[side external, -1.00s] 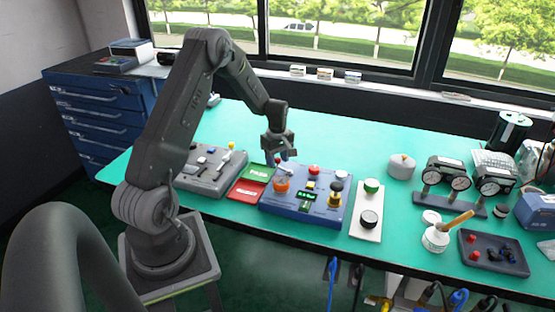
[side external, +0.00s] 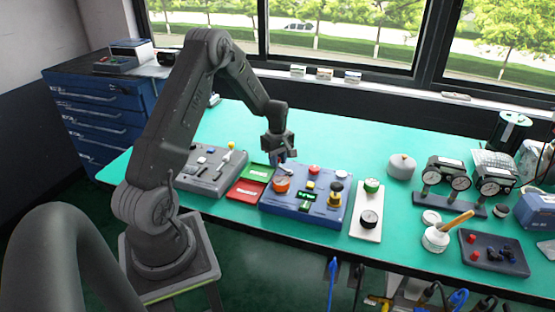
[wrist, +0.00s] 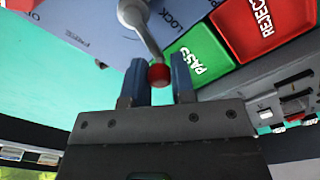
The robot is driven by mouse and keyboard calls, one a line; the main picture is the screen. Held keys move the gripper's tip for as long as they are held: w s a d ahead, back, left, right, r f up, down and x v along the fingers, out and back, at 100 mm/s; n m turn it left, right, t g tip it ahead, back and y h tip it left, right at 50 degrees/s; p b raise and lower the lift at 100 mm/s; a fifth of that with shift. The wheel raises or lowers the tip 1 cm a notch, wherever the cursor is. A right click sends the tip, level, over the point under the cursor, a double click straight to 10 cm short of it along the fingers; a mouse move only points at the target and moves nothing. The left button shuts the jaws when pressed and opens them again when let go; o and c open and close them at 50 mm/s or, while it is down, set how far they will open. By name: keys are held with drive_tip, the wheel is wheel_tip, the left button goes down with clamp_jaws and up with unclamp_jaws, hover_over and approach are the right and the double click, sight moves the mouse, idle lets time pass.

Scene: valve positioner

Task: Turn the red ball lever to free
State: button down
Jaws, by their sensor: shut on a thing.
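The red ball (wrist: 158,75) of the lever shows in the wrist view, between the two blue fingers of my gripper (wrist: 158,82), which is shut on it. The lever's grey arm (wrist: 149,42) runs up from the ball to a round hub (wrist: 132,11) on the blue-grey panel. The word LOCK is printed on the panel to the right of the hub. In the side external view my gripper (side external: 280,158) is low over the back left corner of the blue control box (side external: 323,215) and hides the ball.
Green PASS (wrist: 197,55) and red REJECT (wrist: 255,28) plates lie beside the box. An orange knob (side external: 281,184), a red button (side external: 314,170) and a yellow-and-black knob (side external: 335,193) stand near my gripper. A grey switch panel (side external: 205,178) is to the left. The bench behind is clear.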

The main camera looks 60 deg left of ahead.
drive_tip(key=shift+w+m, duration=0.15)
drive_tip(key=shift+m, duration=0.15)
drive_tip(key=m, duration=0.1)
drive_tip(key=w+m, duration=0.1)
drive_tip(key=shift+a+m, duration=0.2)
drive_tip(key=shift+m, duration=0.2)
drive_tip(key=w+m, duration=0.1)
drive_tip(key=m, duration=0.2)
drive_tip(key=shift+w+m, duration=0.3)
drive_tip(key=shift+w, duration=0.05)
drive_tip(key=m, duration=0.1)
drive_tip(key=w+m, duration=0.1)
drive_tip(key=m, duration=0.1)
drive_tip(key=shift+w+d, duration=0.2)
drive_tip(key=shift+d, duration=0.05)
drive_tip(key=shift+w+d+m, duration=0.25)
drive_tip(key=shift+w+m, duration=0.05)
drive_tip(key=shift+m, duration=0.7)
drive_tip(key=shift+w+d+m, duration=0.2)
drive_tip(key=shift+w+m, duration=0.1)
drive_tip(key=shift+m, duration=0.7)
drive_tip(key=c, duration=1)
unclamp_jaws()
drive_tip(key=shift+o, duration=0.2)
drive_tip(key=shift+r, duration=0.1)
